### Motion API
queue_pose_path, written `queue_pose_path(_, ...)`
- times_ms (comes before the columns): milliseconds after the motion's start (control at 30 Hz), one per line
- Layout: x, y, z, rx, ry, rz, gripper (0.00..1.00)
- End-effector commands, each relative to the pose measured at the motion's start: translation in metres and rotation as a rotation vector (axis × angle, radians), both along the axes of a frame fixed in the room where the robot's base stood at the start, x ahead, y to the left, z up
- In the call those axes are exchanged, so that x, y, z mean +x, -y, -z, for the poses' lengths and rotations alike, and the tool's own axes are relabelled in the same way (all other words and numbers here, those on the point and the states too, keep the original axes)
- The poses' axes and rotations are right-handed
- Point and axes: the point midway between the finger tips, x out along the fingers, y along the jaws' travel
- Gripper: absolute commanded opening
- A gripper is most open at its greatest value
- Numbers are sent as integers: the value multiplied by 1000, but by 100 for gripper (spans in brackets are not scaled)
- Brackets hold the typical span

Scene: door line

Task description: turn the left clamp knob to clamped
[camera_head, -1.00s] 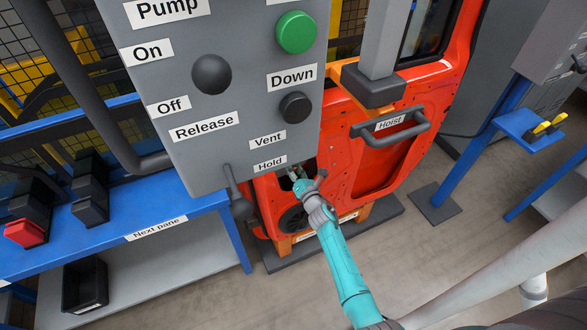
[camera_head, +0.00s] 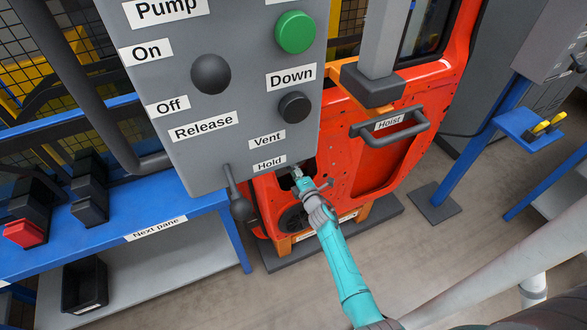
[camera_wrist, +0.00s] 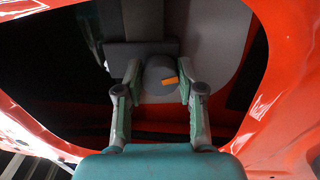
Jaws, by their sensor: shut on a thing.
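In the wrist view my gripper (camera_wrist: 158,90) has its two fingers on either side of a dark grey round knob (camera_wrist: 160,72) with an orange pointer mark, and is shut on it. The mark points to the right and slightly up. The knob sits inside the opening of the red door, in front of a grey plate. In the head view my gripper (camera_head: 297,174) reaches into the door's lower opening, and the knob is hidden there. No label for the knob is readable.
A grey control panel (camera_head: 235,95) with labels hangs close above my gripper, with a lever (camera_head: 237,195) at its lower edge. The red door (camera_head: 384,160) has a Hoist handle (camera_head: 390,126). A blue bench (camera_head: 190,212) stands left.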

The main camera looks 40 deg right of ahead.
Motion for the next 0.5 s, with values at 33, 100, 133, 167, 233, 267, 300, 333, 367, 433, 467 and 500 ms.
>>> queue_pose_path(33,0,1,-1,37,12,1,3)
queue_pose_path(100,0,1,0,88,26,1,3)
queue_pose_path(133,0,1,0,108,32,1,3)
queue_pose_path(167,0,1,0,129,38,1,3)
queue_pose_path(233,0,1,0,170,50,1,3)
queue_pose_path(267,0,1,0,186,55,1,3)
queue_pose_path(300,0,1,0,206,60,1,3)
queue_pose_path(333,0,1,0,220,64,1,3)
queue_pose_path(367,0,1,0,232,68,1,3)
queue_pose_path(433,0,1,0,257,75,1,3)
queue_pose_path(467,0,1,0,267,78,1,3)
queue_pose_path(500,0,1,0,278,81,1,3)
